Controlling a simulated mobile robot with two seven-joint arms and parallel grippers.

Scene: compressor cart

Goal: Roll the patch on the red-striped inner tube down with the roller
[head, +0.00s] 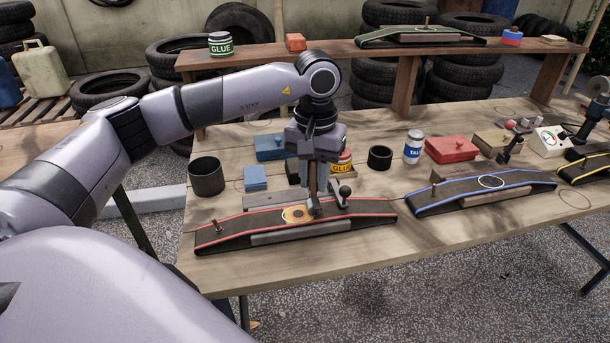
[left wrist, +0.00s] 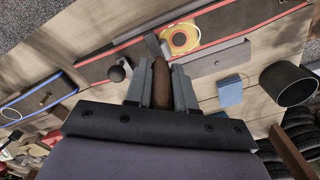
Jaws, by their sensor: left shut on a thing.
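The red-striped inner tube (head: 362,208) lies dark and flat along a raised form at the table's front. An orange round patch (head: 296,215) with a pale ring sits on it left of the middle; it also shows in the left wrist view (left wrist: 181,38). My left gripper (head: 317,190) is shut on the roller's brown wooden handle (left wrist: 161,86), held roughly upright. The roller's lower end is just right of the patch in the head view, at or close above the tube; contact cannot be told. My right gripper is not in view.
A black-knobbed clamp (head: 345,192) stands close to the right of the roller. A blue-striped tube (head: 450,193) lies to the right.

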